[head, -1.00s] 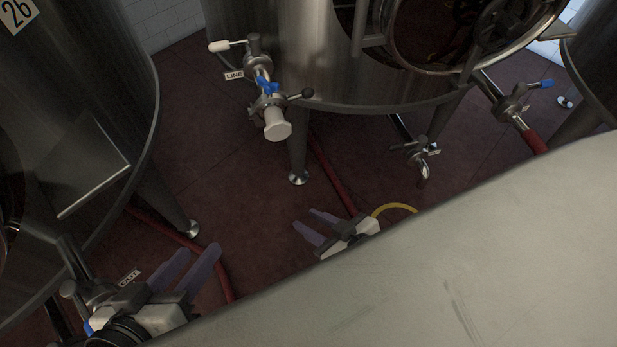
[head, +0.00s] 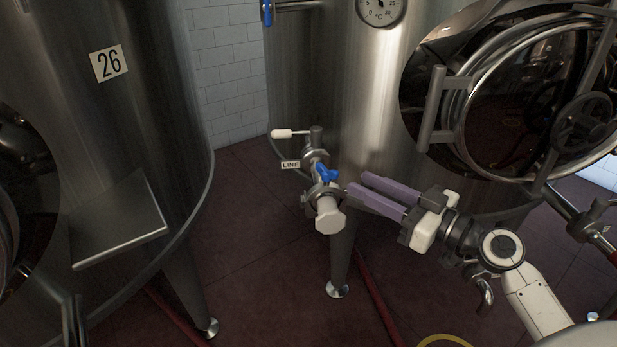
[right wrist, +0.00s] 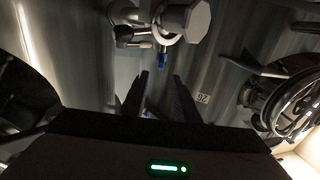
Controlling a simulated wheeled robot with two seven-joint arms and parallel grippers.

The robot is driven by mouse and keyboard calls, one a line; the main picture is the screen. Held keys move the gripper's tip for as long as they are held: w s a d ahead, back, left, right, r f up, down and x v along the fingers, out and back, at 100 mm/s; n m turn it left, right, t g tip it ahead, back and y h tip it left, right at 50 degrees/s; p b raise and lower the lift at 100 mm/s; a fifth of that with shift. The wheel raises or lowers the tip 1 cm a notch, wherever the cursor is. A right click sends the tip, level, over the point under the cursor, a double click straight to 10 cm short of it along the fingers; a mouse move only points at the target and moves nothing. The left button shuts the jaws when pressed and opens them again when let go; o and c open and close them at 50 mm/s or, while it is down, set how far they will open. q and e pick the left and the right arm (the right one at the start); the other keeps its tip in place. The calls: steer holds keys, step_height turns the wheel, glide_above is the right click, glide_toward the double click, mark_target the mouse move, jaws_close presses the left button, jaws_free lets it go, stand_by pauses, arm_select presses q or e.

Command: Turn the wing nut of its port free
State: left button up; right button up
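The blue wing nut (head: 326,173) is on the clamp of a steel port on the middle tank, above a white hexagonal cap (head: 328,216). In the right wrist view a blue part (right wrist: 162,60), likely the nut, shows just beyond and between the dark fingertips (right wrist: 158,76). Contact cannot be told. My left gripper is out of view.
A white-handled lever (head: 290,133) sticks out above the port. Tank 26 (head: 120,130) with its tilted steel plate stands at the left. A round hatch (head: 450,110) is behind my right arm. A tank leg (head: 340,265) and red hose are below. Open floor lies between the tanks.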

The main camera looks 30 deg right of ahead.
mark_target(338, 173)
steer(key=p+x, duration=0.2)
steer(key=x, duration=0.7)
steer(key=shift+w+p, duration=0.15)
steer(key=shift+p, duration=0.2)
steer(key=shift+w+a, duration=0.2)
steer(key=shift+w, duration=0.25)
jaws_close()
